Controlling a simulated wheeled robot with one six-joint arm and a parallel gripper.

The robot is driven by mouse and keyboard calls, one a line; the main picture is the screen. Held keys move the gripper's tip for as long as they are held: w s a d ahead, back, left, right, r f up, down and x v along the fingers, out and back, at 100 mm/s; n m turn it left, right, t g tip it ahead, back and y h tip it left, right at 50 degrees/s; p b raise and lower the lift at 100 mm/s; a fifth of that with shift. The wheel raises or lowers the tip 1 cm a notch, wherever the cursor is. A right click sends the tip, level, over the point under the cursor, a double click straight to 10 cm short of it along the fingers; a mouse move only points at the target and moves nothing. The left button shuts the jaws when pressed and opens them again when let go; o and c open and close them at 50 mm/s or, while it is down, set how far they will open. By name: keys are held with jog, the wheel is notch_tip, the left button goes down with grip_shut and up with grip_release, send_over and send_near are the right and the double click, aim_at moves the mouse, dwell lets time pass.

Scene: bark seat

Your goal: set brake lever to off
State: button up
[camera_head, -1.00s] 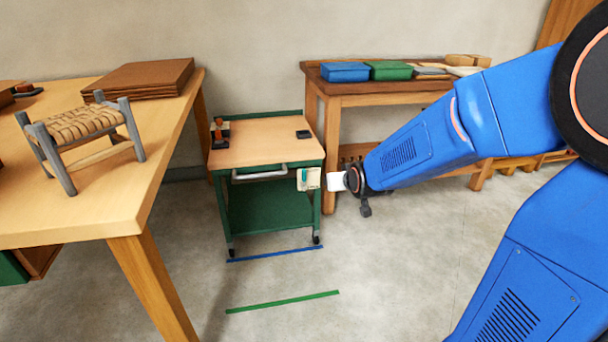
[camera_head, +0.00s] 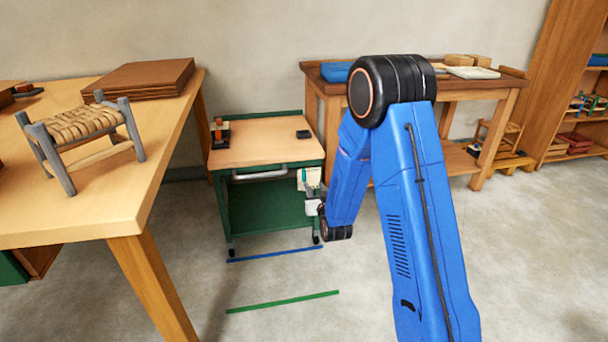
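The green cart (camera_head: 262,205) has a wooden top and a drawer with a grey handle. A small cream plate (camera_head: 314,174) is on its front right corner. A small teal part (camera_head: 301,174) on the plate looks like the brake lever; its setting is too small to read. My gripper (camera_head: 310,188) is just below the plate, close to the lever. Its grey fingers point up toward it. Whether they touch it, or are open or shut, is too small to tell. The fingers hide the lower part of the plate.
A wooden table (camera_head: 95,205) with a small woven stool (camera_head: 80,130) stands at the left. A workbench (camera_head: 490,90) stands behind my arm. A blue floor line (camera_head: 275,254) and a green floor line (camera_head: 283,301) mark clear floor before the cart.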

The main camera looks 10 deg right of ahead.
jog(key=t, duration=0.1)
send_near(305, 174)
jog(key=w, duration=1.1)
jog(key=shift+a+f, duration=0.15)
jog(key=shift+c, duration=0.3)
grip_shut()
